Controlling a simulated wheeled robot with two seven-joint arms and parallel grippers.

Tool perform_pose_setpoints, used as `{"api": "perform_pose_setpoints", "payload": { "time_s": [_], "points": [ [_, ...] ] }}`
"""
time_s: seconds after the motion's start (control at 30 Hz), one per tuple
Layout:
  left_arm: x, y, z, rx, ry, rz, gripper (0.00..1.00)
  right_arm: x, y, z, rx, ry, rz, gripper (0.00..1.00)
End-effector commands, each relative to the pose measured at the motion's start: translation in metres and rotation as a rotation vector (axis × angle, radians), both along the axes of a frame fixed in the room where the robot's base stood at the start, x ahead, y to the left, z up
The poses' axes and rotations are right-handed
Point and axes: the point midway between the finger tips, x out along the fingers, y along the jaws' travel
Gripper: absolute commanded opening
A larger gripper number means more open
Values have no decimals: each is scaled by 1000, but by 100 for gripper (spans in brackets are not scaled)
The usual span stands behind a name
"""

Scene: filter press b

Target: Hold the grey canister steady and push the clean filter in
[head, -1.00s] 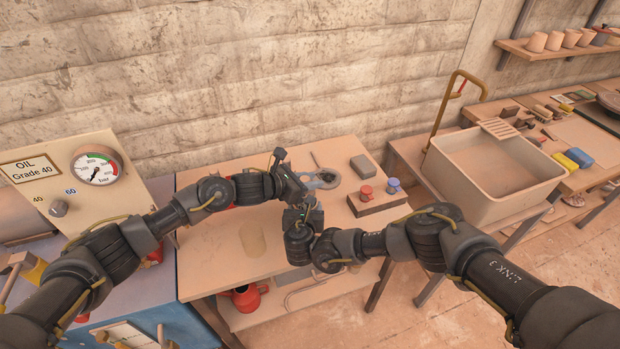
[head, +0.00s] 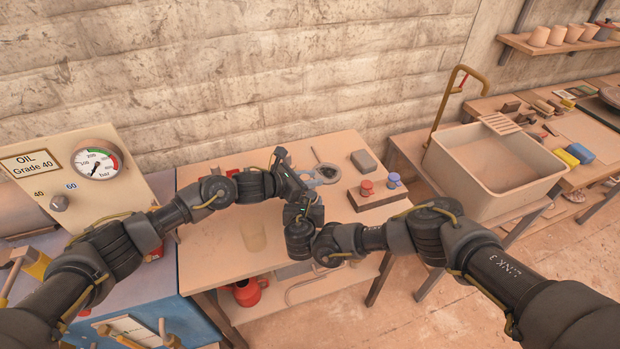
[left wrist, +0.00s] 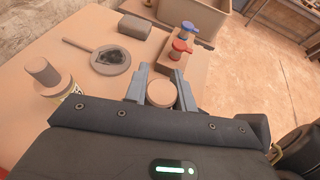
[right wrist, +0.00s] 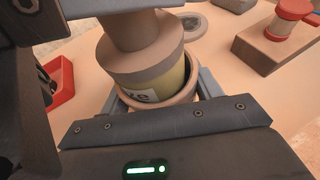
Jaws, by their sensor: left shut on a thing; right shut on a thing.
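My left gripper (left wrist: 159,79) is shut on the round tan knob (left wrist: 161,94) of a filter. In the right wrist view the filter (right wrist: 150,84) has a yellow label, partly readable, below a tan shoulder. Its lower part sits inside the rim of the canister (right wrist: 168,113), which looks tan-grey in this light; a dark gap shows at the right of the rim. My right gripper (right wrist: 160,98) is shut on the canister, a finger on each side. In the head view both grippers meet over the bench, left (head: 300,190) above right; the canister and filter are hidden there.
A second knobbed piece with a yellow label (left wrist: 50,80) stands on the bench.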

Motion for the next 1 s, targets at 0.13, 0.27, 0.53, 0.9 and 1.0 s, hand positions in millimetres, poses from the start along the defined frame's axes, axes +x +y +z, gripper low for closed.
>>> {"api": "perform_pose_setpoints", "payload": {
  "time_s": [0.13,0.27,0.53,0.9,1.0],
  "points": [
    [-2,-4,10,-7,-3,-8,0,0,1,0,-1,0,4,30],
    [-1,-4,16,-7,-3,-6,0,0,2,0,-1,0,4,30],
    [-1,-3,27,-6,-3,-5,0,0,1,0,-1,0,4,30],
    [0,-2,43,-6,-4,-3,0,0,1,0,-1,0,1,30],
    [0,-2,47,-6,-4,-3,0,0,0,0,-1,0,1,30]
  ]
}}
